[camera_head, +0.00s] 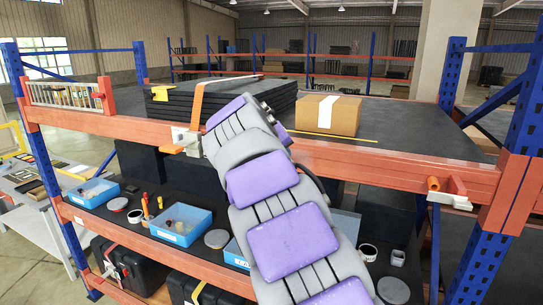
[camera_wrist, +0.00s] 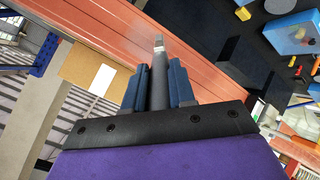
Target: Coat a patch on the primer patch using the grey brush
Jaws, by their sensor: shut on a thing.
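In the wrist view my gripper (camera_wrist: 160,72) has its two blue fingers shut around the grey brush (camera_wrist: 159,88). The brush is a dark grey shaft with a lighter tip pointing up in the picture. Its tip overlaps the orange shelf beam (camera_wrist: 115,28); I cannot tell whether it touches. In the head view my purple and grey arm reaches toward the upper shelf beam (camera_head: 395,172) and hides the gripper and brush. I cannot make out a primer patch for certain in either view.
A cardboard box (camera_head: 328,114) and stacked black panels (camera_head: 215,103) sit on the upper shelf. A clamp-like fitting (camera_head: 186,138) is on its front beam. Blue bins (camera_head: 181,224) and small items are on the lower shelf. Blue posts (camera_head: 505,150) stand at the right.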

